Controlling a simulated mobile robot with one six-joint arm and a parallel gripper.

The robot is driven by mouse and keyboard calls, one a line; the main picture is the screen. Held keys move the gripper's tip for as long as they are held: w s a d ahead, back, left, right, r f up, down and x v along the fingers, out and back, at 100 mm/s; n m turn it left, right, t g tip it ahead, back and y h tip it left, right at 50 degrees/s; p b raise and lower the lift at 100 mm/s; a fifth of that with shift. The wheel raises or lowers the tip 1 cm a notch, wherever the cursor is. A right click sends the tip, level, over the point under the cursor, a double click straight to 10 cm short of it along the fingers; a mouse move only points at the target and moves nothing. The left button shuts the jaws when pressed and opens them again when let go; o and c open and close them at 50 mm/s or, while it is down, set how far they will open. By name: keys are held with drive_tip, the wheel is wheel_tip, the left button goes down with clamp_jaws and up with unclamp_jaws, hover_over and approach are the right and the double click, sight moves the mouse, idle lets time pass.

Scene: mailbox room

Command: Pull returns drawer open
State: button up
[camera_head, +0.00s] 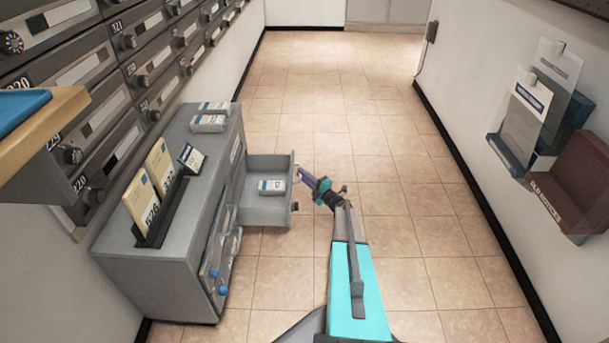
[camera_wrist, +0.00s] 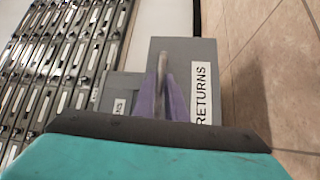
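The returns drawer (camera_head: 262,213) sticks out of the grey cabinet (camera_head: 155,275) in the head view, pulled well open, with a white box lying inside. In the wrist view its grey front (camera_wrist: 198,55) bears a RETURNS label (camera_wrist: 202,95). The upright grey handle (camera_wrist: 162,64) stands on this front. My gripper (camera_head: 301,173) is at the drawer front's far end. In the wrist view its purple fingers (camera_wrist: 163,88) close in on both sides of the handle and appear shut on it. The finger contact is partly hidden.
White boxes (camera_head: 208,122) and a card rack (camera_head: 160,215) sit on the cabinet. Mailboxes (camera_head: 130,60) line the left wall. A brown notices holder (camera_head: 570,190) hangs on the right wall. The tiled floor (camera_head: 400,200) right of the drawer is clear.

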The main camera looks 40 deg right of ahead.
drive_tip(key=o, duration=0.3)
drive_tip(key=shift+a, duration=0.1)
drive_tip(key=s+p, duration=0.1)
drive_tip(key=s, duration=0.3)
drive_tip(key=s+f+p, duration=0.1)
drive_tip(key=s, duration=0.4)
drive_tip(key=s+d+p, duration=0.1)
drive_tip(key=s+p, duration=0.1)
drive_tip(key=s, duration=0.2)
drive_tip(key=shift+s+f, duration=0.3)
drive_tip(key=shift+f, duration=0.1)
